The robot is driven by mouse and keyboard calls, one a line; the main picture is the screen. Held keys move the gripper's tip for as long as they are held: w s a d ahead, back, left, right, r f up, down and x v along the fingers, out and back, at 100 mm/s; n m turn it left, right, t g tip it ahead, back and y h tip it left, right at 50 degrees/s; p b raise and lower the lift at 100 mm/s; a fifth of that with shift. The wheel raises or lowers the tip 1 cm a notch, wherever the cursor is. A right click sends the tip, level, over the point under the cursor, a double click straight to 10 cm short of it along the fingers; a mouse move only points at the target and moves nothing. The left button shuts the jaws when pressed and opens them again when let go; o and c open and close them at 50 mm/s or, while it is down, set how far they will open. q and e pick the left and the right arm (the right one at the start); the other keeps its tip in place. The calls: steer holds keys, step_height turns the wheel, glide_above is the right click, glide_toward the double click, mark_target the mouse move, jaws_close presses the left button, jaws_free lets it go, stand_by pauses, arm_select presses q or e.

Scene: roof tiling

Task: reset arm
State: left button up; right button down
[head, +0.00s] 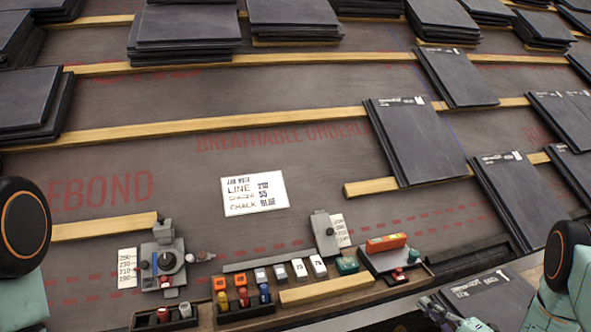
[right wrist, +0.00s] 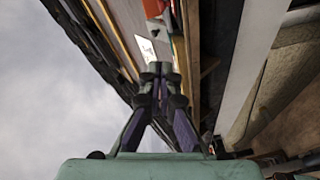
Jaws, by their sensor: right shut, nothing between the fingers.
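My right gripper (head: 434,308) shows at the bottom right of the head view, low over the front edge near a dark slate. In the right wrist view its fingers (right wrist: 160,72) are together at the tips with nothing between them. My right arm comes in at the right edge of the head view. My left arm shows only as a dark round joint and a pale green link at the left edge. The left gripper is out of the picture.
A tool tray (head: 330,290) with coloured blocks runs along the front edge, left of the right gripper. A dial device (head: 168,262) and a white note card (head: 254,193) lie on the underlay. Slates (head: 415,140) lie on battens at right; slate stacks (head: 188,30) stand at the back.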

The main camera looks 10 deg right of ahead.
steer(key=s+a+f+m+g+h, duration=0.2)
steer(key=s+a+f+m+g, duration=0.1)
steer(key=s+f+m+g, duration=0.25)
steer(key=s+a+f+m+g+h, duration=0.2)
steer(key=s+a+f+m+h, duration=0.25)
steer(key=m, duration=0.45)
steer(key=s+a+m+g+y+p, duration=0.2)
steer(key=s+a+m+g, duration=0.5)
steer(key=s, duration=0.7)
steer(key=s+a+r+n+g+p, duration=0.1)
steer(key=s+a+r+n+g, duration=0.1)
steer(key=s+a+r, duration=0.2)
step_height(320, 180, up, 4)
steer(key=shift+s+r+n+h+p, duration=0.2)
steer(key=shift+s+n+h+p, duration=0.2)
steer(key=shift+s, duration=0.65)
steer(key=shift+s, duration=0.15)
